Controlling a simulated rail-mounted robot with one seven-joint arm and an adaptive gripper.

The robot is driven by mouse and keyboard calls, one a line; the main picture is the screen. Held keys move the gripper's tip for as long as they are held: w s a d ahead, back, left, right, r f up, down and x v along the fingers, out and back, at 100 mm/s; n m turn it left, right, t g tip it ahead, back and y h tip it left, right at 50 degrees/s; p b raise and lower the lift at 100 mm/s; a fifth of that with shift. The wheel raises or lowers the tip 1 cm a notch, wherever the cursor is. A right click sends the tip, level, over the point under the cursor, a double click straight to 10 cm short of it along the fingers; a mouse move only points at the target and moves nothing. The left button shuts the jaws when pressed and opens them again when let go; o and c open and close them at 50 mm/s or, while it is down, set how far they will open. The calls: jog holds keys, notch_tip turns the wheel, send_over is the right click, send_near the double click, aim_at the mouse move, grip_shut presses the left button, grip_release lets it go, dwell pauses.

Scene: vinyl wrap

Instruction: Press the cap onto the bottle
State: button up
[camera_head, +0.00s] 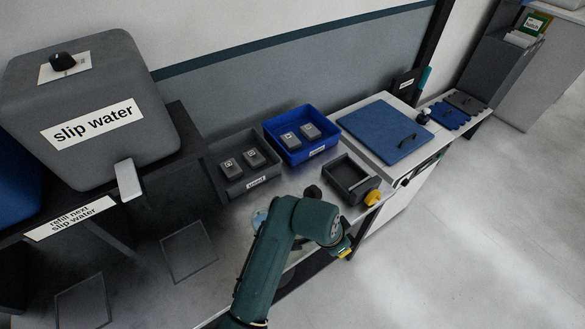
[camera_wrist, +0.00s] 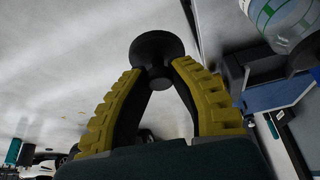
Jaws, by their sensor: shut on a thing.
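In the wrist view my gripper (camera_wrist: 158,75) has its two yellow-edged fingers closed on a black cap (camera_wrist: 164,47). The cap has a wide round top and a narrower stem, and the stem sits between the fingertips. A clear bottle (camera_wrist: 287,22) with a green and blue band shows at the top right of the wrist view, partly cut off. The cap and bottle appear apart. In the head view my green arm covers part of the bench, and the fingertips and cap cannot be made out clearly. A pale blue object (camera_head: 260,220) is partly hidden behind the arm.
A black tray (camera_head: 350,180), a blue bin (camera_head: 300,150) and a grey bin (camera_head: 246,183) stand behind the arm. A blue board (camera_head: 384,130) lies at the right. A large "slip water" tank (camera_head: 90,110) stands at the left. The bench front (camera_head: 190,250) looks clear.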

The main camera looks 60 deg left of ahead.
jog(key=s+a+r+p, duration=0.4)
jog(key=s+a+p, duration=0.1)
jog(key=a, duration=0.4)
jog(key=s+a+r+p, duration=0.5)
jog(key=s+a, duration=0.2)
jog(key=a, duration=0.3)
jog(key=shift+s+p, duration=0.35)
jog(key=shift+m, duration=0.3)
notch_tip(320, 180, down, 6)
jog(key=b, duration=0.5)
jog(key=shift+f, duration=0.3)
jog(key=shift+f, duration=0.2)
dwell(0.3)
jog(key=o, duration=1.4)
jog(key=shift+r+p, duration=0.15)
jog(key=shift+p, duration=0.15)
